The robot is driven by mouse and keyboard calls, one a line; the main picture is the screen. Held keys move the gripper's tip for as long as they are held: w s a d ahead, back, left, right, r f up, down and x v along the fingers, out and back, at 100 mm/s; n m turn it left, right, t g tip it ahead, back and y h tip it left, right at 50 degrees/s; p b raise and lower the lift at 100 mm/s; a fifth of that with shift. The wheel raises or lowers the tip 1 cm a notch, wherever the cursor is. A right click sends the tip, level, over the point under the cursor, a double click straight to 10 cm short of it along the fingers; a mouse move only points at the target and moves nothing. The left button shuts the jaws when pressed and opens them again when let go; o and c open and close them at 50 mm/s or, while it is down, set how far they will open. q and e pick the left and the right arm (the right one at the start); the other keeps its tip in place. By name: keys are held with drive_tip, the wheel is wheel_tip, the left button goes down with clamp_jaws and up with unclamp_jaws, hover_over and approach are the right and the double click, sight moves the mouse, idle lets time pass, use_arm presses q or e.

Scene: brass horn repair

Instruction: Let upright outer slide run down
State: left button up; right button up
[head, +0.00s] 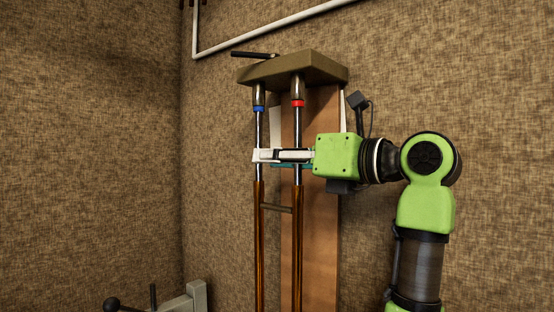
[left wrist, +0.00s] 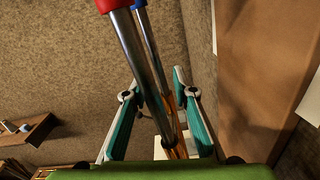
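The slide hangs upright from a dark olive block (head: 292,68). Its two silver inner tubes, one with a blue band (head: 259,108) and one with a red band (head: 298,103), run down into the brass outer slide (head: 259,240). The outer slide has a crossbar (head: 277,208) near its top; its lower end is out of frame. My left gripper (head: 265,156) reaches across the silver tubes just above the brass tops. In the left wrist view, its teal-padded fingers (left wrist: 154,75) stand apart on either side of the tubes, with gaps showing. My right gripper is not in view.
A brown wooden board (head: 320,230) stands behind the tubes against the fabric-covered wall. A black lever (head: 254,54) sits at the block. A grey fixture (head: 190,300) with a dark knob is at the bottom left. A white pipe (head: 270,30) runs along the wall above.

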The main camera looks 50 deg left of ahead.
use_arm(q)
drive_tip(key=shift+d, duration=0.25)
drive_tip(key=w+d, duration=0.1)
drive_tip(key=d, duration=1)
drive_tip(key=shift+w+d, duration=0.15)
drive_tip(key=shift+d, duration=0.05)
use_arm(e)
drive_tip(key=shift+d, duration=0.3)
